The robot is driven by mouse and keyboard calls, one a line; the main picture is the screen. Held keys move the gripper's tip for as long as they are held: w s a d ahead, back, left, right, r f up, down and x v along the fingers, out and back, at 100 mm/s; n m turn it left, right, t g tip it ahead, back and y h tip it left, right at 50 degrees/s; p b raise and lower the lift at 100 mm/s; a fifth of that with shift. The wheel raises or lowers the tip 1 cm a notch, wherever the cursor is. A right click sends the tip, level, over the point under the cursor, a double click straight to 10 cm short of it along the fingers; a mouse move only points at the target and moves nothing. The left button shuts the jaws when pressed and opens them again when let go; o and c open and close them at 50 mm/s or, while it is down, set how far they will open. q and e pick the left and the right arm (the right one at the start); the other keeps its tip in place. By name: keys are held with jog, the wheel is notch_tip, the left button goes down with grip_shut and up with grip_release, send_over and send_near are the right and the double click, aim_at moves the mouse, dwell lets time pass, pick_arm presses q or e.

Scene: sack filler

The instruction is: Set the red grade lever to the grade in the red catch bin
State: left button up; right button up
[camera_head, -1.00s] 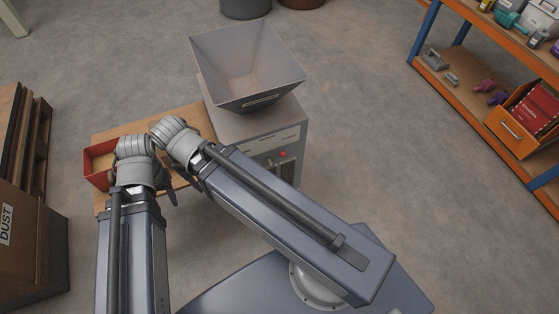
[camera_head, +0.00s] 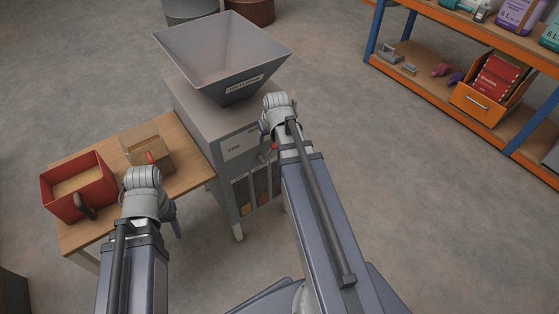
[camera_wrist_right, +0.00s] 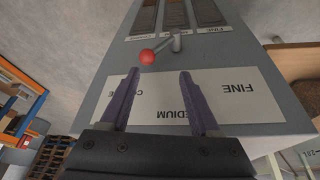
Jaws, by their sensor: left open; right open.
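The red grade lever (camera_wrist_right: 147,57) has a ball knob and shows in the right wrist view, with its knob left of its pivot. Below it is a white label plate, upside down in the picture, with FINE at the right, MEDIUM in the middle and a partly hidden word at the left. My right gripper (camera_wrist_right: 159,80) is open and empty, its fingertips just short of the knob. In the head view the red catch bin (camera_head: 101,176) stands on the table's left with tan material inside; its grain is too small to judge. My left gripper (camera_head: 172,214) is near the table's front edge, fingers mostly hidden.
The grey filler machine with its hopper (camera_head: 222,60) stands right of the wooden table (camera_head: 190,180). A tan box (camera_head: 148,145) with something red at its front stands beside the red bin. An orange shelf (camera_head: 430,98) is at the right. Floor between is clear.

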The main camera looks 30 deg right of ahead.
aim_at(274, 145)
jog(key=d+f+b, duration=0.1)
jog(key=f+b, duration=0.1)
jog(key=w+d+f+b, duration=0.1)
jog(key=f+b, duration=0.2)
jog(key=w+d+f+b, duration=0.1)
jog(key=f+b, duration=0.1)
jog(key=f, duration=0.1)
jog(key=shift+w, duration=0.25)
pick_arm(q)
notch_tip(274, 145, down, 8)
pick_arm(e)
grip_shut()
dwell(0.3)
jog(key=shift+s, duration=0.15)
dwell(0.8)
